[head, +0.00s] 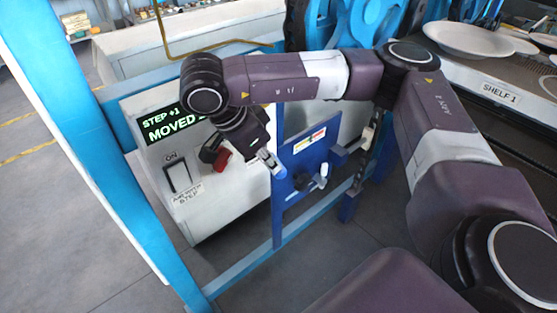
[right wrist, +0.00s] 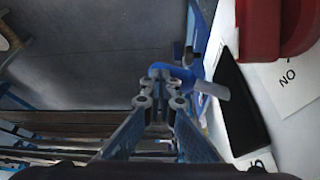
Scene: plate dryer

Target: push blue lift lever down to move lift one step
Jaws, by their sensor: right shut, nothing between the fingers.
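The blue lift lever (head: 281,172) shows as a small blue end right at the tips of my right gripper (head: 268,157), beside the control box. In the right wrist view, the lever (right wrist: 180,73) is a blue piece with a paler rounded end, just beyond the fingertips of my right gripper (right wrist: 158,90). The fingers are together with nothing between them. I cannot tell whether they touch the lever. The control box display (head: 172,125) reads "STEP +1 MOVED", its end hidden by my arm. My left gripper is not in view.
The white control box (head: 215,210) carries a black ON switch (head: 178,178) and a red part (head: 221,160) near my right gripper. A blue panel (head: 302,155) with a pale handle (head: 322,176) stands to the right. Plates (head: 470,40) lie on a shelf at upper right.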

